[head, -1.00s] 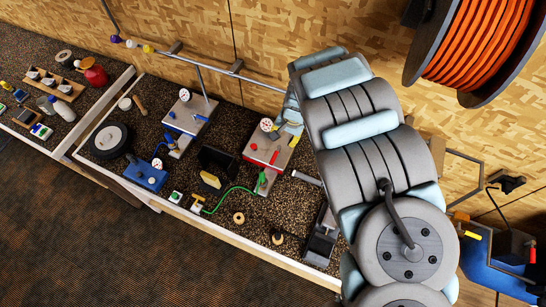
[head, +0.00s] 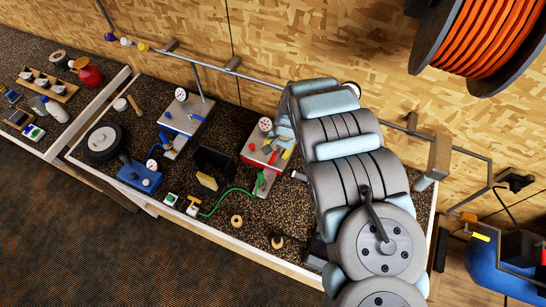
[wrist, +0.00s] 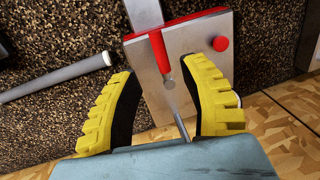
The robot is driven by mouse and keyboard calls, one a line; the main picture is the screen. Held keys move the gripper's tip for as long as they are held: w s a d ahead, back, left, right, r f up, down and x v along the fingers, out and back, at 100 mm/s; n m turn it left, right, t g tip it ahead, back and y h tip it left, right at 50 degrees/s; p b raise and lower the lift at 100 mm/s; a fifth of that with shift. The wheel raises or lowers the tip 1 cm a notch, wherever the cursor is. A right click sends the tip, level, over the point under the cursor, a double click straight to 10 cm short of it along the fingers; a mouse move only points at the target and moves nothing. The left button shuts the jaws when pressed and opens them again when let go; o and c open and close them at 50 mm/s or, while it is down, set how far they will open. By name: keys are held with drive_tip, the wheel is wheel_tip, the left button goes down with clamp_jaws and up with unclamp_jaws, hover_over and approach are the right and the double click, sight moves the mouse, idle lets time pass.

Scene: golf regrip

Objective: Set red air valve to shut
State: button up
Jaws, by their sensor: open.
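The red air valve's box (head: 252,147) is a pale metal block with red edging on the bench. Its red lever (head: 273,157) shows at the front of the box in the head view. In the wrist view the red lever (wrist: 157,42) comes down from the box's far edge, with its end between my fingertips in the picture. A round red knob (wrist: 220,43) is to its right. My gripper (wrist: 157,73) has yellow ribbed fingers, open on either side of the lever's end. Contact cannot be told. In the head view my gripper (head: 279,147) is over the box, partly hidden by my arm.
A pressure gauge (head: 265,124) stands at the box's back. A similar blue-trimmed box (head: 188,115) is to the left. A green hose (head: 225,194) curves in front, and a grey cylindrical handle (wrist: 55,78) lies left in the wrist view. A rail runs along the wooden wall.

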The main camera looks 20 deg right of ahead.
sight(273, 158)
drive_tip(key=shift+w+a+f, duration=0.1)
drive_tip(key=shift+w+f, duration=0.05)
drive_tip(key=shift+f, duration=0.45)
drive_tip(key=shift+w+a+f, duration=0.1)
drive_tip(key=shift+f, duration=0.45)
drive_tip(key=shift+a+f, duration=0.1)
drive_tip(key=shift+f, duration=0.65)
drive_tip(key=shift+w+a+f, duration=0.1)
drive_tip(key=shift+w+f, duration=0.1)
drive_tip(key=shift+f, duration=1.2)
clamp_jaws()
drive_tip(key=shift+f, duration=0.1)
